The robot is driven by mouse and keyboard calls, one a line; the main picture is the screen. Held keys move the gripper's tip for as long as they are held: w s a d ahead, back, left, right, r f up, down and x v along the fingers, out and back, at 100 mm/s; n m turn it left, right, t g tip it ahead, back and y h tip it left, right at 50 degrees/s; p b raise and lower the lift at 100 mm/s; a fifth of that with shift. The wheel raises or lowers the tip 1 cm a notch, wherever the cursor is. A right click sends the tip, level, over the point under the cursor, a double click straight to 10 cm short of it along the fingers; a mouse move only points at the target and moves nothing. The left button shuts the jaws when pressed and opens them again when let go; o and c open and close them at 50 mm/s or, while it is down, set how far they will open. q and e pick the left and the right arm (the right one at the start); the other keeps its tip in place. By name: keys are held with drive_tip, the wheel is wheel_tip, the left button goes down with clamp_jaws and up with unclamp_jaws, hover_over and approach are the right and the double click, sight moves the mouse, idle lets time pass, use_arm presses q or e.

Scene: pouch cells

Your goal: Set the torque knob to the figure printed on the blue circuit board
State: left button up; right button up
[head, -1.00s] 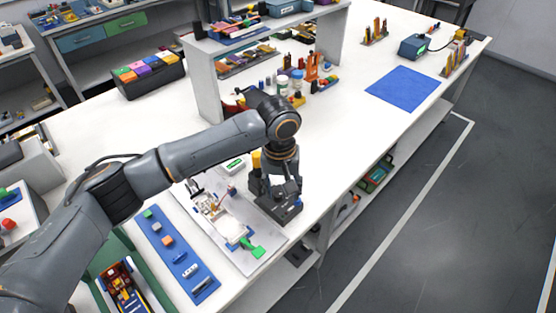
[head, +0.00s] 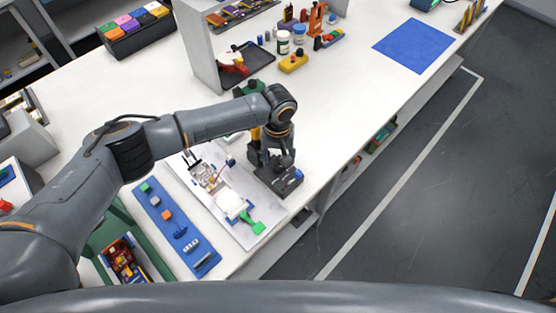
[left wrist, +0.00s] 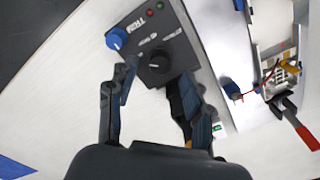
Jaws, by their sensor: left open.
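A dark control box (head: 284,182) stands at the right edge of the pale board on the bench. In the left wrist view the box (left wrist: 172,32) shows a black knob (left wrist: 155,62) with a pale mark, a blue knob (left wrist: 115,38) and small lights. Its lettering is too blurred to tell which knob is torque. My left gripper (head: 276,164) is above the box. In the left wrist view its open, empty fingers (left wrist: 157,82) are on either side of the black knob's near side; contact cannot be told. I cannot pick out the blue circuit board or its figure.
The pale board (head: 217,214) carries a small assembly and a green-handled tool (head: 252,222). A blue strip (head: 150,205) with small parts lies left of it. A yellow controller (head: 293,62) and bottles (head: 283,42) stand farther back.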

sight(278, 168)
use_arm(q)
drive_tip(key=shift+s+f, duration=0.2)
drive_tip(key=shift+f, duration=0.65)
drive_tip(key=shift+w+f, duration=0.1)
drive_tip(key=shift+f, duration=0.3)
clamp_jaws()
